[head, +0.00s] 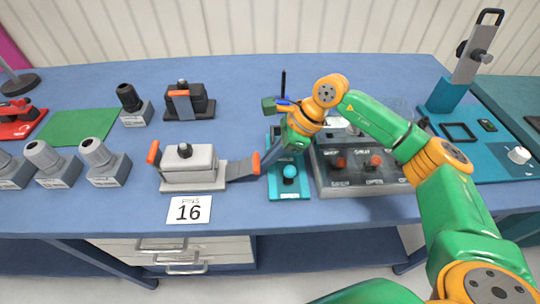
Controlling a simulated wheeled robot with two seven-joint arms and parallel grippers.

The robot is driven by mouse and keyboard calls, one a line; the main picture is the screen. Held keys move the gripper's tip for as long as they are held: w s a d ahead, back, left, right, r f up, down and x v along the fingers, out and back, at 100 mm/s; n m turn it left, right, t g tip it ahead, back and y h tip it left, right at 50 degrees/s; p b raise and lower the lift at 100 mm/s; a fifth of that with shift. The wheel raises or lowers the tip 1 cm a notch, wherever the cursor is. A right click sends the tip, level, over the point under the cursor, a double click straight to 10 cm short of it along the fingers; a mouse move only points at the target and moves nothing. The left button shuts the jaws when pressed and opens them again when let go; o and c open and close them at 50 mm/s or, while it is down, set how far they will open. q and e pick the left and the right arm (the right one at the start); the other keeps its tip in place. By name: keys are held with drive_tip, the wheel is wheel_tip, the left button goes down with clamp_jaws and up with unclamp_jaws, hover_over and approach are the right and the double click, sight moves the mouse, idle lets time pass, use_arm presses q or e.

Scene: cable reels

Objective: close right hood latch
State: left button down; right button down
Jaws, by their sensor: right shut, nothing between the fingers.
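A light grey connector hood (188,164) stands on its base on the blue table, left of centre. Its right latch (242,169) is a dark grey lever that sticks out to the right, low and almost flat, with an orange tip (256,163). Its left latch (153,153) stands up against the hood's left side, orange end on top. My right gripper (272,158) is shut and empty, pointing down-left just right of the orange tip. I cannot tell whether it touches the tip. My left gripper is out of view.
A teal device with a round knob (290,172) stands just under and beside the gripper. A grey control box (362,182) is to its right. A black connector (184,102) with an orange latch is behind the hood.

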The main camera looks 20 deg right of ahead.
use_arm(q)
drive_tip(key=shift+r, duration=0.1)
use_arm(e)
drive_tip(key=shift+r, duration=0.1)
use_arm(q)
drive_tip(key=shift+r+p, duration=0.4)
drive_tip(key=shift+p, duration=0.1)
use_arm(e)
drive_tip(key=shift+a+r+h, duration=0.2)
drive_tip(key=shift+r+h, duration=0.15)
drive_tip(key=shift+h, duration=0.05)
